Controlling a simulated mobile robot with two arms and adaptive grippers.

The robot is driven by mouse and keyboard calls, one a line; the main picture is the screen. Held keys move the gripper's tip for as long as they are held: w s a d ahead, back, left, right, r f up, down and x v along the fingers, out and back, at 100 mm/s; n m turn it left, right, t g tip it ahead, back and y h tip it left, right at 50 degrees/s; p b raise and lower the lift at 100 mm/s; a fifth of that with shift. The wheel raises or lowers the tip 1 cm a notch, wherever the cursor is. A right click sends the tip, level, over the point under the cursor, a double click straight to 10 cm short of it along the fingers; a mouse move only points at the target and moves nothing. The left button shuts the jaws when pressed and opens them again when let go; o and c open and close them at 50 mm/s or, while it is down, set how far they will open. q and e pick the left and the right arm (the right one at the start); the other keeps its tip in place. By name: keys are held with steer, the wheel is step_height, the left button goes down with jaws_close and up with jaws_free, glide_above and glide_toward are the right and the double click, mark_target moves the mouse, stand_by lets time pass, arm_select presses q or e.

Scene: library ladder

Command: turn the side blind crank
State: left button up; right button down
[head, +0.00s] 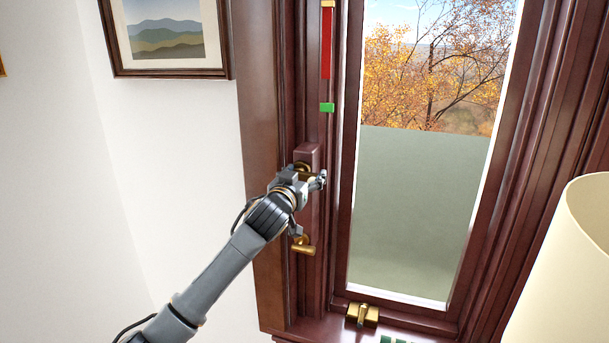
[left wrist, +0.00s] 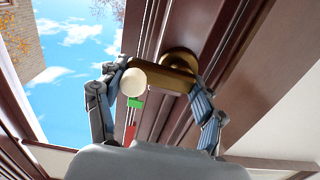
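The side blind crank, a brass arm (left wrist: 163,77) on a round brass mount (left wrist: 181,60) with a cream knob (left wrist: 133,81), shows in the left wrist view. In the head view its brass mount (head: 301,167) is on the dark red window frame, partly hidden by my left gripper (head: 315,181). In the left wrist view my left gripper (left wrist: 160,75) is open, its fingers apart on either side of the crank. I cannot tell whether either fingertip touches it. A grey-green blind (head: 412,210) covers the lower part of the window pane. My right gripper is not in view.
A second brass handle (head: 303,248) is lower on the frame. A red strip (head: 327,45) and a green marker (head: 327,107) are above the crank. A brass latch (head: 362,314) is at the sill, and a cream lampshade (head: 565,270) stands at right. A picture (head: 168,72) hangs upper left.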

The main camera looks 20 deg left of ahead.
arm_select(q)
steer(key=shift+m, duration=0.4)
steer(key=shift+c, duration=0.4)
steer(key=m+p, duration=0.2)
steer(key=shift+f+m, duration=0.25)
steer(key=shift+m, duration=0.15)
steer(key=m+p, duration=0.1)
steer(key=m, duration=0.1)
steer(key=f+m, duration=0.1)
steer(key=m, duration=0.1)
steer(key=shift+a+p, duration=0.1)
steer(key=shift+p, duration=0.3)
steer(key=m, duration=0.1)
steer(key=m+p, duration=0.1)
steer(key=m, duration=0.1)
steer(key=m+p, duration=0.1)
steer(key=m, duration=0.1)
steer(key=shift+a+f, duration=0.25)
steer(key=shift+f, duration=0.1)
steer(key=m, duration=0.1)
steer(key=m+p, duration=0.1)
steer(key=m, duration=0.2)
steer(key=shift+a+f+m+p, duration=0.3)
steer(key=shift+a+f, duration=0.05)
steer(key=shift+a, duration=0.05)
steer(key=shift+f, duration=0.1)
steer(key=o, duration=1.2)
